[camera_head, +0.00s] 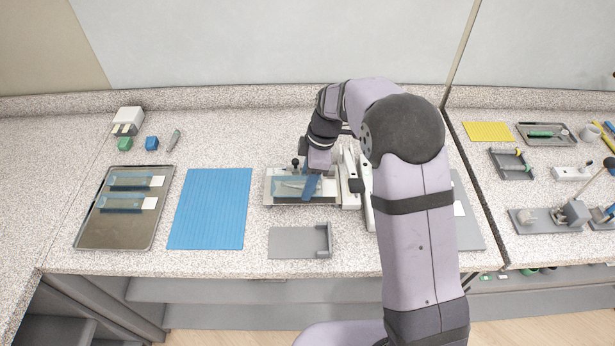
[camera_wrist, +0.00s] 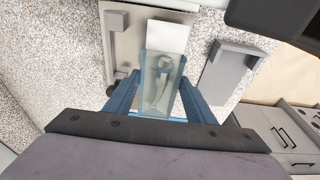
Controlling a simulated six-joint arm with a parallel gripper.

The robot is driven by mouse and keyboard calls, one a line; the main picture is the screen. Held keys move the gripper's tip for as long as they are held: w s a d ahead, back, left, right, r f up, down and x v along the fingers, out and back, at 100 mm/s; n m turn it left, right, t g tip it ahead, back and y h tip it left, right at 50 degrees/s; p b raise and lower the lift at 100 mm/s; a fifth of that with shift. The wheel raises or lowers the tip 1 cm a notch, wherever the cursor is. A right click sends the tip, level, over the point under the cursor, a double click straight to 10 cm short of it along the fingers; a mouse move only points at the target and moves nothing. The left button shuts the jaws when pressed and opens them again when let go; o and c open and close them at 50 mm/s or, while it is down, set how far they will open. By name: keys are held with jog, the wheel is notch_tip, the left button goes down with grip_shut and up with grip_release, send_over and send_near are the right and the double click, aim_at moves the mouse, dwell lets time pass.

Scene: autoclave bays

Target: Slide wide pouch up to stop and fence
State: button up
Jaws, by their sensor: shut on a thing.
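The wide pouch (camera_wrist: 162,85) is clear blue with a white end (camera_wrist: 168,37) and a pale instrument inside. In the head view the pouch (camera_head: 288,188) lies over the light plate of a bench fixture (camera_head: 272,200). My gripper (camera_wrist: 158,100) is shut on the pouch, with one blue finger along each long side. In the head view my gripper (camera_head: 311,186) hides part of the pouch. In the wrist view a grey block (camera_wrist: 116,21) and a dark knob (camera_wrist: 112,88) stand along the plate's left side. I cannot tell whether the pouch touches any stop or fence.
A grey L-edged plate (camera_head: 292,243) lies in front of the fixture. A blue mat (camera_head: 210,208) and a tray (camera_head: 110,236) with two pouches are on the left. White equipment (camera_head: 349,180) stands just right of the fixture, partly behind my arm.

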aim_at(326, 186)
notch_tip(326, 186, down, 2)
jog(key=shift+b, duration=0.5)
jog(key=shift+d+r, duration=0.2)
jog(key=shift+d, duration=1.15)
jog(key=shift+d, duration=1.2)
dwell(0.4)
jog(key=shift+f+b, duration=0.25)
jog(key=shift+b, duration=0.1)
jog(key=o, duration=1.6)
jog(key=shift+r, duration=0.1)
jog(key=shift+r+p, duration=2.45)
jog(key=shift+r, duration=1)
